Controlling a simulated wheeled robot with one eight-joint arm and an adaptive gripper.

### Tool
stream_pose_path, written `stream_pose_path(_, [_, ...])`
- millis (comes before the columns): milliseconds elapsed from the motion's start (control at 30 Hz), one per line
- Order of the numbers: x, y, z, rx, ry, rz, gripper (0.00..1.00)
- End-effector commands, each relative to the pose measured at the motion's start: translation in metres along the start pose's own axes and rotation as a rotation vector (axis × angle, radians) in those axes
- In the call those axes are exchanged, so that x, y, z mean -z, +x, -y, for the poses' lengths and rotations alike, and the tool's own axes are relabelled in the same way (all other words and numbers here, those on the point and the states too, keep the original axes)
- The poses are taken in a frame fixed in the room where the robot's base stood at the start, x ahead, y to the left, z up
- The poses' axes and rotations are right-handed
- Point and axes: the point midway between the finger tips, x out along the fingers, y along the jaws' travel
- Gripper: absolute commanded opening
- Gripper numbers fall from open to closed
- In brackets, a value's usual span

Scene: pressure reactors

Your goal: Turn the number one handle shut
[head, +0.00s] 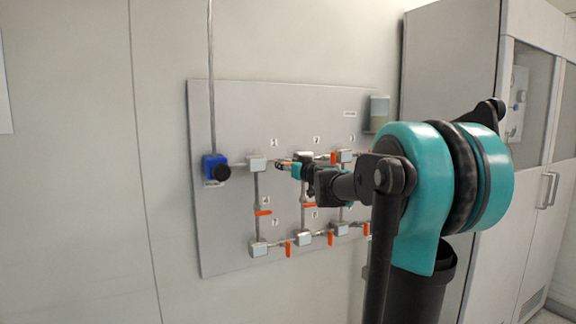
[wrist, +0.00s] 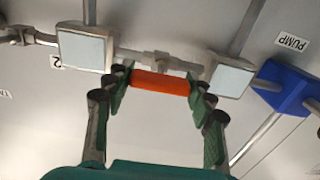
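The number one handle is an orange lever (wrist: 160,84) on the pipe between two pale square boxes; it lies along the pipe in the wrist view. My gripper (wrist: 158,90) is open, its fingertips set wide apart at the two ends of the lever. Whether the pads touch it I cannot tell. In the head view my gripper (head: 287,166) is at the panel's upper pipe, below the label "1" (head: 274,142), and mostly hides this handle.
The grey panel (head: 230,110) carries several other orange handles, such as one on a vertical pipe (head: 263,213). A blue pump unit (head: 214,167) is at its left, also in the wrist view (wrist: 285,88). A tall cabinet (head: 450,60) stands right.

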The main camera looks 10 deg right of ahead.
Motion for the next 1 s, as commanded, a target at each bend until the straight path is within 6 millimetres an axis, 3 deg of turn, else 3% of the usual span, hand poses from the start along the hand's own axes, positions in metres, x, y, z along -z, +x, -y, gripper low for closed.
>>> stream_pose_path(200, [0.0, -0.0001, -0.0001, 0.0, 0.0, 0.0, 0.25])
stream_pose_path(567, [0.0, -0.0002, -0.0004, 0.0, 0.078, 0.0, 0.25])
stream_pose_path(1000, [-0.0003, -0.0002, -0.0016, 0.0, 0.44, 0.0, 0.25])
